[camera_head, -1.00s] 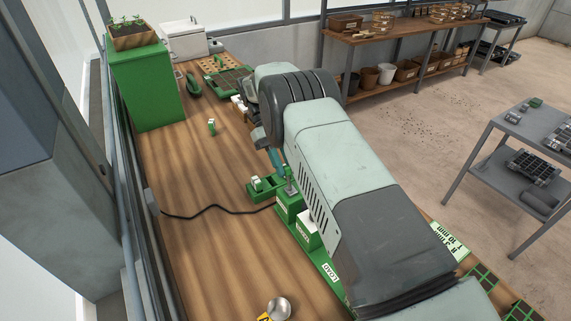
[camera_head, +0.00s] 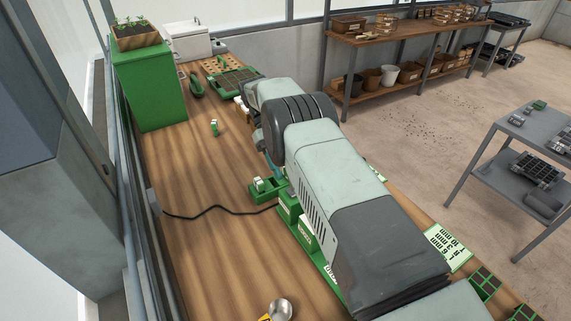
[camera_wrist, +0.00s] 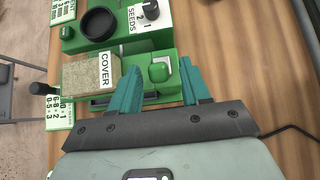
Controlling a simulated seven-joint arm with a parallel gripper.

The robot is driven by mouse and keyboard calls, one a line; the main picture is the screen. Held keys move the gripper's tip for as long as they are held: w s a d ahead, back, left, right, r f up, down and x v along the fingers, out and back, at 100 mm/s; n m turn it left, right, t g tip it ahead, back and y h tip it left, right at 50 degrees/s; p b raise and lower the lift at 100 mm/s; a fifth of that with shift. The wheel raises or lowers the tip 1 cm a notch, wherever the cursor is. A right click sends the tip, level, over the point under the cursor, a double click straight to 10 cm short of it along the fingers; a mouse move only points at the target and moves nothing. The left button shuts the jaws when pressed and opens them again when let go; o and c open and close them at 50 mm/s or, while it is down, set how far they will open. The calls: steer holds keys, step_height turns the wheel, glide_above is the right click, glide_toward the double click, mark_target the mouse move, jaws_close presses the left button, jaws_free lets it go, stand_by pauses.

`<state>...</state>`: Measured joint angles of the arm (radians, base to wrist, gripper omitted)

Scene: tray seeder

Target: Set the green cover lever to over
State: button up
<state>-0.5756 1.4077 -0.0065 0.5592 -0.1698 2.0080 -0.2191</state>
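The green cover lever's knob (camera_wrist: 160,72) shows in the wrist view, just right of the white COVER label (camera_wrist: 104,68) and a block with a speckled top (camera_wrist: 90,75). My gripper (camera_wrist: 160,68) has two teal fingers spread apart. The knob lies between the fingertips in the picture, with gaps on both sides; I cannot tell the height difference or any contact. In the head view my arm hides the gripper's tips and most of the green seeder (camera_head: 288,204).
A black round cup (camera_wrist: 98,23) and a SEEDS label (camera_wrist: 137,17) sit beyond the cover unit. A black cable (camera_head: 215,208) runs across the wooden bench (camera_head: 200,260). A metal scoop (camera_head: 281,309) lies near the front. The bench's left side is mostly clear.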

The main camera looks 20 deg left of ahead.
steer(key=shift+d+r, duration=0.1)
stand_by(0.5)
steer(key=shift+s+d+r+t+y, duration=0.15)
steer(key=shift+t+y, duration=0.15)
steer(key=shift+s+d+r+t+y, duration=0.2)
steer(key=shift+s+d+t+y, duration=0.25)
steer(key=shift+t+y, duration=0.2)
steer(key=shift+s+d+r+t+y, duration=0.15)
steer(key=shift+s+d+t+y, duration=0.25)
steer(key=shift+t+y, duration=0.25)
steer(key=shift+s+d+t+y, duration=0.65)
steer(key=shift+s+t+y, duration=0.05)
steer(key=shift+t+y, duration=0.2)
steer(key=shift+s+d+f+t+y, duration=0.15)
steer(key=shift+s+d+t+y, duration=0.4)
steer(key=shift+t+y, duration=0.25)
steer(key=shift+d+t+y, duration=0.1)
steer(key=shift+t+y, duration=0.2)
step_height(320, 180, up, 11)
steer(key=s+d+r+m+t, duration=0.1)
steer(key=s+d+r+m, duration=0.1)
steer(key=d+r, duration=0.4)
steer(key=s+d+r+m+t, duration=0.1)
steer(key=s+d+r+m, duration=0.1)
steer(key=s+d+r, duration=0.3)
steer(key=shift+s+d+r+t, duration=0.3)
steer(key=shift+d+r, duration=0.3)
steer(key=shift+r, duration=0.9)
